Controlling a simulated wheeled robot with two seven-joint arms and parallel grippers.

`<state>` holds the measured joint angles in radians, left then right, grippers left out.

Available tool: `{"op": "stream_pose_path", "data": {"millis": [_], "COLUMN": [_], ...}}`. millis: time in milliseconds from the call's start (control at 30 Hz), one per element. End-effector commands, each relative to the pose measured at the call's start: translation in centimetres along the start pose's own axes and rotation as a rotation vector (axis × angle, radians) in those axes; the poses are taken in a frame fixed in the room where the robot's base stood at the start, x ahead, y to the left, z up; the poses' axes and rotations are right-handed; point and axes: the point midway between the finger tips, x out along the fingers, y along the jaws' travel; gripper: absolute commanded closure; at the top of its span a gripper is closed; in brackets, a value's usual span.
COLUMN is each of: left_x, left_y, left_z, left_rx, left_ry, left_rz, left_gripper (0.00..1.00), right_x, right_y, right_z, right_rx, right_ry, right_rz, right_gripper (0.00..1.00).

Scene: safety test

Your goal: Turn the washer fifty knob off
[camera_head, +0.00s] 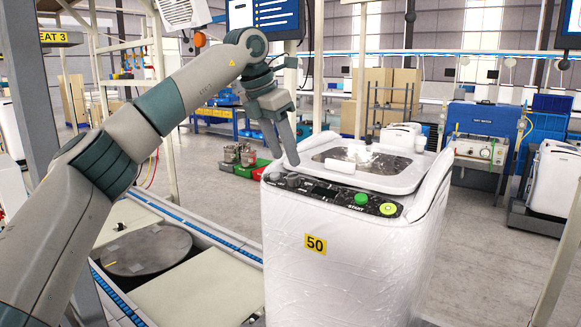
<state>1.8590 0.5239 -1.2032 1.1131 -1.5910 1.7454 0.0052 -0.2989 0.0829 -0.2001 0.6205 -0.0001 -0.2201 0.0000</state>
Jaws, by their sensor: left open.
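The washer (340,255) is white, looks wrapped in clear film, and carries a yellow label (315,244) with the number 50. Its dark front control panel (325,190) has small dark knobs (292,182) at the left end, a green button (361,199) labelled START, and a yellow-green round control (388,209) at the right. My left gripper (282,160) is open and empty, pointing down just above the panel's left end, close to the dark knobs. I cannot tell whether a finger touches a knob, or which way a knob is turned. My right gripper is not in view.
A conveyor line (200,300) with a round dark plate (147,250) runs left of the washer. Red and green bins (252,168) stand on the floor behind. A blue-lidded test bench (483,135) and another white washer (555,178) are at the right. Floor right of the washer is clear.

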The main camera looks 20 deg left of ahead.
Motion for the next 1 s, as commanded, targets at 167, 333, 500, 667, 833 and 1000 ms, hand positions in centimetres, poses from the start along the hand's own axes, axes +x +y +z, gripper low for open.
{"op": "stream_pose_path", "data": {"millis": [167,333,500,667,833,1000], "left_x": [2.9,4.9,5.9,6.1,6.1,6.1], "left_y": [0.0,0.1,0.0,0.0,0.0,0.0], "left_z": [0.0,0.0,0.0,0.0,0.0,0.0], "left_rx": [0.0,0.0,0.0,0.0,0.0,0.0], "left_ry": [0.002,0.001,0.0,-0.001,-0.001,0.0], "left_rz": [-0.001,0.0,0.0,0.0,0.0,0.0], "left_gripper": [0.57,0.57,0.57,0.57,0.59,0.98], "right_x": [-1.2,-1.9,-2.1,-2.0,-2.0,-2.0], "right_y": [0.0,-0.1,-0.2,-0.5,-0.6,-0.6], "right_z": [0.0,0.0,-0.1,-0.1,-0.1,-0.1], "right_rx": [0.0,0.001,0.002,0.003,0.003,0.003], "right_ry": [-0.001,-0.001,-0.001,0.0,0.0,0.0], "right_rz": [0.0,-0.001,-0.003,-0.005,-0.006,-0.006], "right_gripper": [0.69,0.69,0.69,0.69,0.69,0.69]}}
